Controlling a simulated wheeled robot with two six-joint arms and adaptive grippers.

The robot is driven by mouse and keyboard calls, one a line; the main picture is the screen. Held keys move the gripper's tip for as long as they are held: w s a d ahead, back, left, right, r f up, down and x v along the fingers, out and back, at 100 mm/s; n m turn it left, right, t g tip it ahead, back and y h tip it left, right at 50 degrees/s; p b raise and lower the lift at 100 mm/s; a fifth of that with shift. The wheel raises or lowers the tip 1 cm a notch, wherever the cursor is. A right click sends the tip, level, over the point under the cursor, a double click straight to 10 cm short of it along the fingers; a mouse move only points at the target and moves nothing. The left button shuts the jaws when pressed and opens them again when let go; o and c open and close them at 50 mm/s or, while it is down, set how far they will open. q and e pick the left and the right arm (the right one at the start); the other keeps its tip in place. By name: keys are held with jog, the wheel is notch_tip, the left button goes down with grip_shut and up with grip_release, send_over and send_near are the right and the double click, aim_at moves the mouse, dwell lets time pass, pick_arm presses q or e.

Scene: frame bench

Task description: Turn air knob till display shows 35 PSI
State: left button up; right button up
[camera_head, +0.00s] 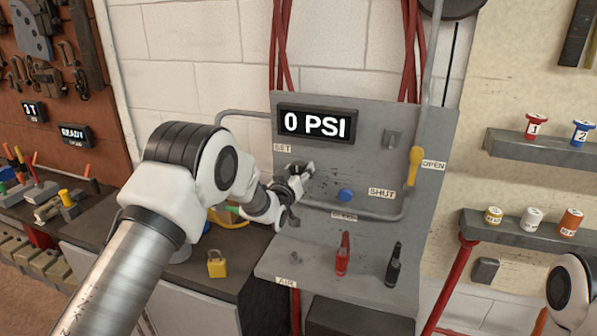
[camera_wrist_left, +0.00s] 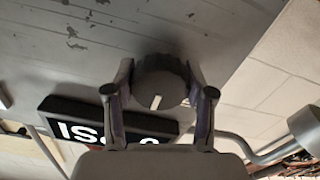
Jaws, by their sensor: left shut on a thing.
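The display (camera_head: 317,124) on the grey panel (camera_head: 365,160) reads 0 PSI. My left gripper (camera_head: 302,174) is at the panel just below the display, beside the SET label (camera_head: 283,148). In the left wrist view a dark ribbed round knob (camera_wrist_left: 160,80) with a pale pointer mark sits between the two fingers of the left gripper (camera_wrist_left: 160,92), which are shut on it. The display also shows there, upside down and partly covered (camera_wrist_left: 105,125). In the head view the gripper mostly hides the knob. My right gripper is out of frame.
A blue button (camera_head: 346,195) and a yellow lever (camera_head: 414,168) by the OPEN label are on the panel. Red (camera_head: 342,255) and black (camera_head: 393,266) clamp-like items stand on the lower ledge, with an AIR label at its front. A yellow padlock (camera_head: 217,264) is at the left.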

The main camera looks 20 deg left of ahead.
pick_arm(q)
jog(key=shift+f+m+b, duration=0.2)
jog(key=shift+m+b, duration=0.6)
jog(key=shift+b, duration=0.4)
jog(key=m+b, duration=0.6)
jog(key=shift+m+b, duration=0.95)
jog(key=shift+m, duration=0.05)
jog(key=m+b, duration=0.4)
jog(key=m, duration=0.2)
jog(key=shift+b, duration=0.3)
jog(key=m+b, duration=0.1)
jog(key=m, duration=0.2)
jog(key=shift+b, duration=0.4)
jog(key=shift+r+m+b, duration=0.15)
jog(key=shift+m+b, duration=0.25)
jog(key=shift+m, duration=0.6)
